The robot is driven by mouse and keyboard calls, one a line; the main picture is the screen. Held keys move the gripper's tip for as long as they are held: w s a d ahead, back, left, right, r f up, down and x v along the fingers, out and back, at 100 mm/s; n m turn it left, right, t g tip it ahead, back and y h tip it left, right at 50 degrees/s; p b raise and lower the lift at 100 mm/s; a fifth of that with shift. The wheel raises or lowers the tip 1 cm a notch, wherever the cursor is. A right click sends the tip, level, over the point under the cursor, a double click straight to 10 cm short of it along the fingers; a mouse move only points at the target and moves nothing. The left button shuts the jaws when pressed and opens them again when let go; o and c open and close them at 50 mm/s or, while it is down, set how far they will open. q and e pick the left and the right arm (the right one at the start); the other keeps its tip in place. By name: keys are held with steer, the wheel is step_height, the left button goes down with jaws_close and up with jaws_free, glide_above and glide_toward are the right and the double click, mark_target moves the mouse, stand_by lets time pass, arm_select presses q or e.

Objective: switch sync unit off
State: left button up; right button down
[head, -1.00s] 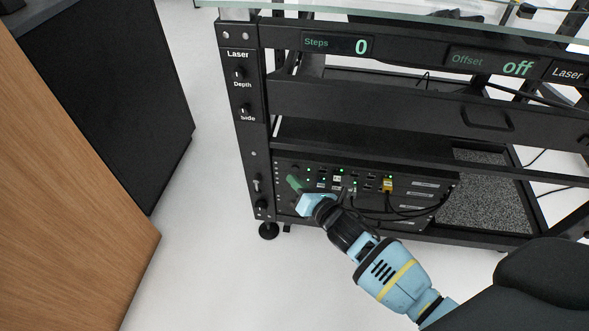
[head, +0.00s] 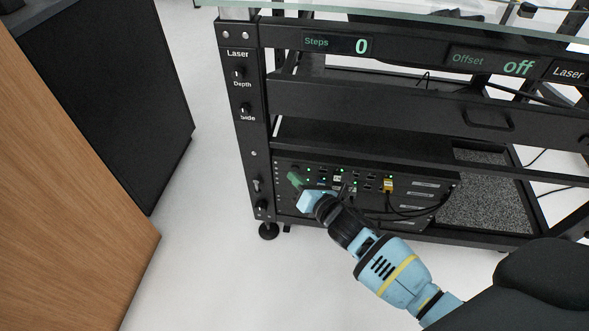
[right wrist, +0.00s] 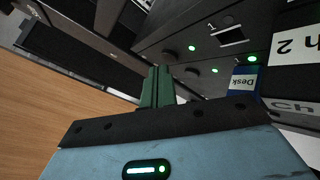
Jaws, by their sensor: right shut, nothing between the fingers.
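The black rack unit (head: 425,196) with green lights, ports and cables sits low in the black frame. I cannot read which part of it is the sync unit. My right gripper (head: 293,179) is at the left part of its front panel, with its green fingers shut and empty. In the right wrist view the shut green fingers (right wrist: 157,88) point at the dark panel (right wrist: 165,38), beside a dark round knob or button (right wrist: 170,56) and lit green lights. Whether the fingertips touch the panel I cannot tell. My left gripper is not in view.
Above are the Steps display (head: 337,45) reading 0 and the Offset display (head: 492,62) reading off. Laser Depth and Side switches (head: 241,92) sit on the left post. A wooden panel (head: 75,190) stands at left. White floor lies between it and the rack.

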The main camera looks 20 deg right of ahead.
steer(key=shift+w+d+r, duration=0.15)
steer(key=shift+w+d, duration=0.4)
stand_by(0.7)
steer(key=shift+s, duration=0.1)
steer(key=shift+s+a, duration=0.5)
steer(key=shift+s, duration=0.25)
steer(key=shift+a, duration=0.1)
steer(key=s+a+p, duration=0.1)
steer(key=s+a, duration=0.2)
steer(key=s, duration=0.2)
steer(key=shift+a, duration=0.2)
